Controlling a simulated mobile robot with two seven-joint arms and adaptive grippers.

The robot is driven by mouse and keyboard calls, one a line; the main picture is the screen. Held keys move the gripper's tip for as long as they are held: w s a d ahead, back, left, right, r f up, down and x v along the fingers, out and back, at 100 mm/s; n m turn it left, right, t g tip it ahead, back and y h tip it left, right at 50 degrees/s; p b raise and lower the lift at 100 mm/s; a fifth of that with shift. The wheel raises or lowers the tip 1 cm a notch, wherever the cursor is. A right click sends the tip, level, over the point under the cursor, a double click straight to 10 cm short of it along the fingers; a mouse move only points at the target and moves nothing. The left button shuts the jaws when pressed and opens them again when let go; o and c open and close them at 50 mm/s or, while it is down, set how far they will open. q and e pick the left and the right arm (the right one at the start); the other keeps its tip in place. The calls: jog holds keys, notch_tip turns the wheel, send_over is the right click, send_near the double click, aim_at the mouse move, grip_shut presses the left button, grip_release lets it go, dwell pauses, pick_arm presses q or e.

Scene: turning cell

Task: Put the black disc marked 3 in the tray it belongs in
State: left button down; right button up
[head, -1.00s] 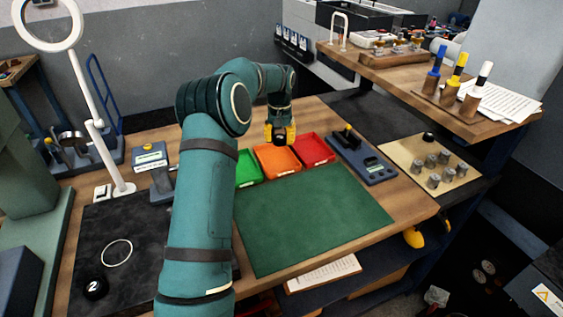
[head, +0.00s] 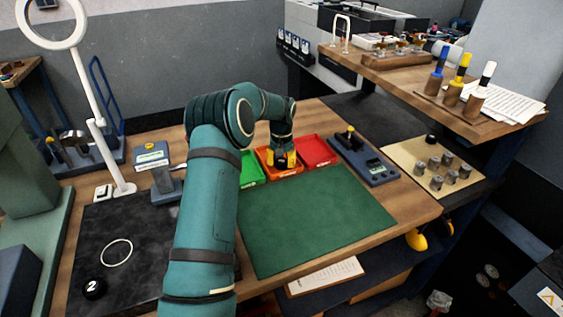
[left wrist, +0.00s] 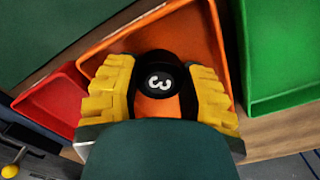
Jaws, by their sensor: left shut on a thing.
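The black disc marked 3 (left wrist: 159,82) is between the yellow fingers of my left gripper (left wrist: 160,95), which is shut on it. In the left wrist view the disc appears over the orange tray (left wrist: 205,30); I cannot tell whether it touches the tray floor. In the head view my left gripper (head: 284,163) points down at the orange tray (head: 297,172), and the disc is hidden there. The green tray (head: 252,170) is left of the orange one, the red tray (head: 316,150) right of it. My right gripper is not in view.
Another black disc marked 2 (head: 94,289) lies on the dark mat (head: 130,218) at the left. A green mat (head: 315,220) lies clear in front of the trays. A gauge stand (head: 365,160) is right of the red tray. A white ring lamp (head: 95,130) stands at the left.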

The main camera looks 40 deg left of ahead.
aim_at(282, 161)
pick_arm(q)
jog(key=c, duration=0.8)
grip_release()
jog(key=shift+f, duration=0.1)
notch_tip(282, 161, up, 12)
jog(key=p, duration=0.1)
jog(key=shift+p, duration=0.4)
